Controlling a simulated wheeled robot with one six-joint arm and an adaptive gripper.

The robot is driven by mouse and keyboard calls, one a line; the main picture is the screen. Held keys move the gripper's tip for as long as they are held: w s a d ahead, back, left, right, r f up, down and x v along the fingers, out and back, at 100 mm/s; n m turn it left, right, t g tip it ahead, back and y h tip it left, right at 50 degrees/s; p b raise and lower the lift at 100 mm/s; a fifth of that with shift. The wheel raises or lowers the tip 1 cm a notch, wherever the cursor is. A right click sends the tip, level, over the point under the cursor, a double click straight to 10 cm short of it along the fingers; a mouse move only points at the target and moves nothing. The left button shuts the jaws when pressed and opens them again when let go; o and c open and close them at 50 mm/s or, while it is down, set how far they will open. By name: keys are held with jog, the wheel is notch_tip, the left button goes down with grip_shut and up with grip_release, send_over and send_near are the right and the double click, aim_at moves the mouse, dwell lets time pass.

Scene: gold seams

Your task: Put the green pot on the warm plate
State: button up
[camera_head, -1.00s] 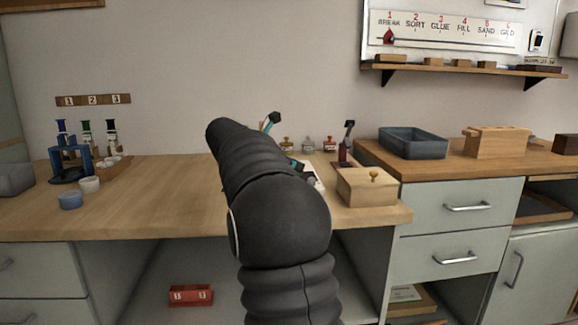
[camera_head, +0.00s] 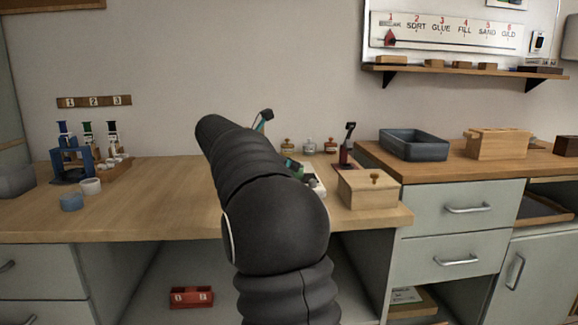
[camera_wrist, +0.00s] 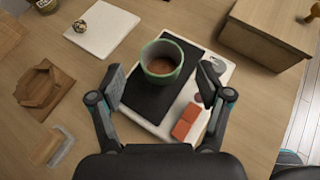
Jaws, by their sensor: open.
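The green pot (camera_wrist: 162,58), round and open-topped with brown contents, is in the upper middle of the wrist view. It appears upright on the dark surface of a white plate unit (camera_wrist: 222,72) with an orange-red block at its near right corner, which looks like the warm plate. My gripper (camera_wrist: 160,82) is open, its two fingers apart on either side of the dark surface. The pot shows between and slightly beyond the fingertips, with no visible contact. In the head view my arm hides most of this; the white unit's edge (camera_head: 317,187) shows beside it.
A wooden box with a brass knob (camera_head: 368,188) stands right of the plate unit. Small jars (camera_head: 308,146) line the back. The bench's middle left (camera_head: 165,195) is clear.

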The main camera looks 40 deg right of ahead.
jog(key=v, duration=0.9)
jog(key=shift+p, duration=0.4)
jog(key=s+a+f+m+y, duration=0.1)
jog(key=s+a, duration=0.1)
jog(key=s, duration=0.1)
jog(key=s+a+f+m+t+y, duration=0.1)
jog(key=s+a+f+m, duration=0.1)
jog(key=a, duration=0.1)
jog(key=s+a+f+m+t+y, duration=0.1)
jog(key=s+a, duration=0.1)
jog(key=s, duration=0.1)
jog(key=shift+s+a+f+m+y, duration=0.2)
jog(key=shift+s+f+m+y, duration=0.1)
jog(key=shift+f, duration=0.1)
jog(key=s+a+f+m+t+y, duration=0.3)
jog(key=s+a+f+m+y, duration=0.5)
jog(key=s+a+f+m, duration=0.6)
jog(key=s+a+f, duration=0.4)
jog(key=s, duration=0.3)
jog(key=shift+s+y, duration=0.2)
jog(key=shift+y, duration=0.1)
